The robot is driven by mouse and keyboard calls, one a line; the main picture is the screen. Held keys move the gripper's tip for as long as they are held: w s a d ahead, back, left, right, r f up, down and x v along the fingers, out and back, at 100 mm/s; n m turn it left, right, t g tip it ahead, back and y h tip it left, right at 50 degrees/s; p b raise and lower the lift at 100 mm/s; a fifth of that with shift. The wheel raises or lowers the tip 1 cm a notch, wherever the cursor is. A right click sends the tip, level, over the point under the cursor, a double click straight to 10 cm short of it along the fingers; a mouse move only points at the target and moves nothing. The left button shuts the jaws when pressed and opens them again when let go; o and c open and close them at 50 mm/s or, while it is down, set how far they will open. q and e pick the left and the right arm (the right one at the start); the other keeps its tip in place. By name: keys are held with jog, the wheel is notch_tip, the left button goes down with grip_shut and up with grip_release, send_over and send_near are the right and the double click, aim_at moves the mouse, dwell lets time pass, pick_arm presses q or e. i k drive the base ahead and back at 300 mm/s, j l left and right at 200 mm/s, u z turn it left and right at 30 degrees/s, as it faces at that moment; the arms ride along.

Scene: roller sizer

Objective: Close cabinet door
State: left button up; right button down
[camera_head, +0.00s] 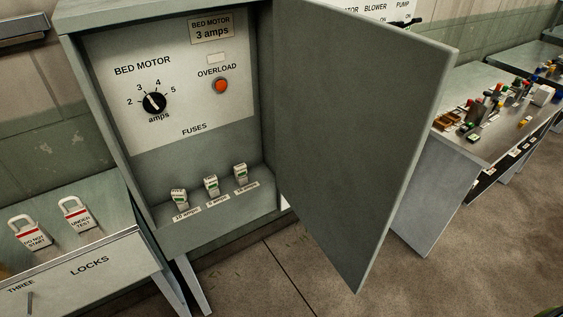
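The grey-green cabinet (122,172) stands open at the left centre. Its door (355,140) hangs on the cabinet's right side and swings out toward me, well away from the opening. Inside is a pale panel with a black amps dial (154,103) and an orange-red overload button (221,86). Three fuses, one of them the middle fuse (211,186), stand on the cabinet's bottom ledge above amp labels. A dark handle-like piece (408,23) shows past the door's top edge, mostly hidden. Neither of my grippers is in view.
A bench marked LOCKS (100,240) stands at the lower left with two padlocks on it, such as the left padlock (31,231). A metal table (485,145) with small coloured parts is behind the door at right. The floor (270,270) below the door is clear.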

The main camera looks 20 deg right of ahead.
aim_at(358, 97)
jog(key=i+l+u, duration=0.1)
jog(key=l+u, duration=0.9)
jog(key=l, duration=1.65)
jog(key=k+l, duration=0.2)
jog(key=k, duration=0.15)
